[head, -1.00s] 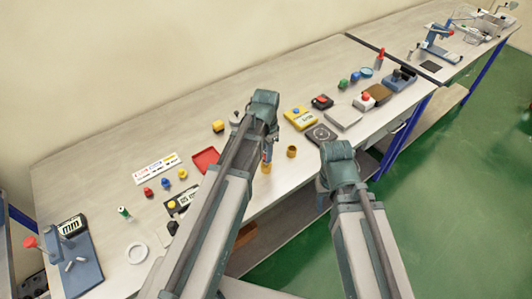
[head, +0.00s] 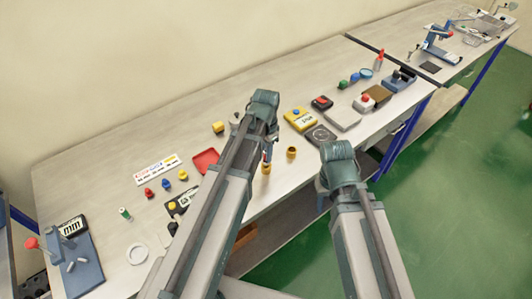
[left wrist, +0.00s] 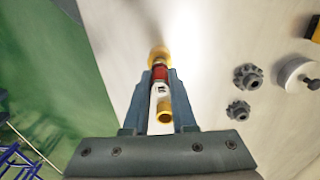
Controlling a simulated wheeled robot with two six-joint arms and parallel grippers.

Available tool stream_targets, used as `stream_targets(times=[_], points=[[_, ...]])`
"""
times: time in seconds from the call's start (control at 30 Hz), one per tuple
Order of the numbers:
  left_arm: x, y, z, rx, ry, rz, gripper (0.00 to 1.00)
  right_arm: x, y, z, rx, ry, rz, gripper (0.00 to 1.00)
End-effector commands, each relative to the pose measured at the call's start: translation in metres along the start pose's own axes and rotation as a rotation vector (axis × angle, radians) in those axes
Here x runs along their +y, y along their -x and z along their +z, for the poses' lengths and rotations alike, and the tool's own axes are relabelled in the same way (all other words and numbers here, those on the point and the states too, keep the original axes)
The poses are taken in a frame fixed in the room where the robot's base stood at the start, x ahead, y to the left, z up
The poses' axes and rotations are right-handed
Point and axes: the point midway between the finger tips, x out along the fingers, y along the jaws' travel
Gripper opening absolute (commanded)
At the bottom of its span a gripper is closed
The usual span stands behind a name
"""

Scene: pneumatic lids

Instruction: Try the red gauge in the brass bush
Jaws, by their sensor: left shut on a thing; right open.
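My left gripper (left wrist: 160,98) is shut on the red gauge, a slim piece with a red band (left wrist: 160,72), a white marked section and a brass-coloured near end. In the head view the left gripper (head: 268,150) is low over the table near its front edge. At the gauge's far end is a wider brass-coloured round piece (left wrist: 158,52); I cannot tell whether it is the gauge's own end or a bush around or under it. A brass bush with a dark hole (head: 291,152) stands apart to the right. My right gripper (head: 322,192) is open, mostly hidden behind its wrist.
A yellow box (head: 299,119) and a dark plate with a ring (head: 320,135) stand behind the bush. The table's front edge is close.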

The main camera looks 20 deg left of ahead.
Motion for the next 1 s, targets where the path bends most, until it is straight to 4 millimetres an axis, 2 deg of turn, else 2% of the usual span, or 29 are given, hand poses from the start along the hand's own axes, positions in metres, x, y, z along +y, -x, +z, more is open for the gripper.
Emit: stream_targets(times=[1.0], points=[[0.000, 0.051, 0.000, 0.000, 0.000, 0.000, 0.00, 0.005, 0.051, 0.003, 0.000, 0.000, 0.000, 0.50]])
